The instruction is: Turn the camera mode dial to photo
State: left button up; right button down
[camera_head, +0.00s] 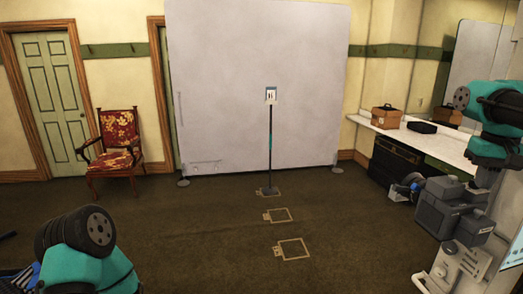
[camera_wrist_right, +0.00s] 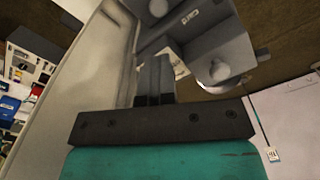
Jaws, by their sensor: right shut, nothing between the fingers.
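The camera (camera_head: 440,208) is a dark grey boxy device at the right of the head view, on top of a pale cabinet. In the right wrist view its grey body (camera_wrist_right: 205,45) fills the top, with a round knob (camera_wrist_right: 215,72) and another round part (camera_wrist_right: 158,7). I cannot tell which is the mode dial, and no photo mark is readable. My right gripper (camera_head: 485,180) points down beside the camera's right part. In the wrist view its fingers (camera_wrist_right: 154,72) are shut and empty, left of the knob; contact is unclear. My left gripper is out of view.
The pale cabinet (camera_head: 455,275) has knobs on its front. A white counter (camera_head: 435,138) with a brown box (camera_head: 386,117) stands behind. A thin stand (camera_head: 270,150) with a small sign rises mid-floor before a grey panel (camera_head: 255,60). A red armchair (camera_head: 117,140) stands left.

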jog(key=shift+a+f, duration=0.25)
jog(key=shift+f, duration=0.25)
jog(key=shift+r, duration=0.25)
notch_tip(320, 180, up, 6)
jog(key=shift+s+f, duration=0.1)
jog(key=shift+f, duration=0.05)
dwell(0.3)
